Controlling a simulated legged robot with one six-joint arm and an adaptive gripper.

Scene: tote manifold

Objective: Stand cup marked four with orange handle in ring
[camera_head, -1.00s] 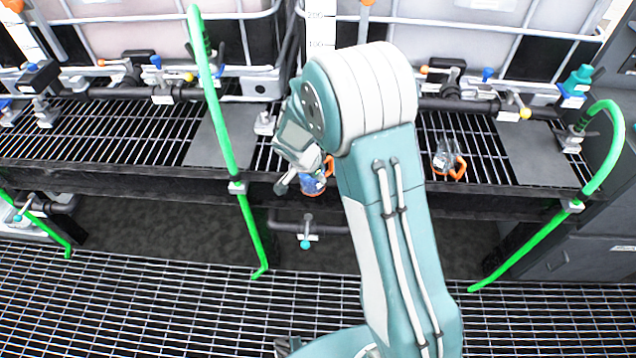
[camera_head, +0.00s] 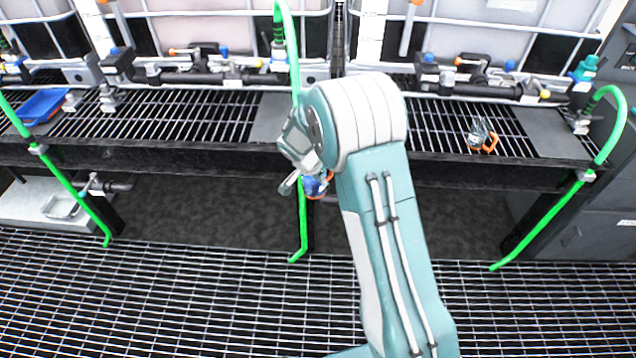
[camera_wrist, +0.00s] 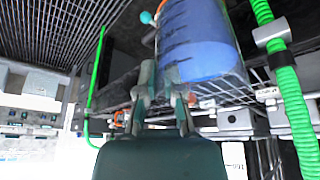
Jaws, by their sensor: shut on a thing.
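My gripper (camera_head: 301,174) is shut on a clear cup (camera_head: 316,187) with blue contents and an orange handle, held in front of the bench edge. My arm partly covers it. In the wrist view the held cup (camera_wrist: 195,40) shows large, with dark graduation lines, beyond the fingertips (camera_wrist: 161,85). No number can be read on it. A second clear cup (camera_head: 478,131) with an orange handle stands on the bench grating at right; its marking is too small to read. I cannot pick out a ring with certainty.
A blue tray (camera_head: 42,106) lies on the bench grating (camera_head: 190,122) at far left. A wire-like frame (camera_head: 61,206) sits on a low white surface (camera_head: 28,203) at left. Green hoses (camera_head: 292,60) hang over the bench edge. Valves and pipes line the back. The floor grating is clear.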

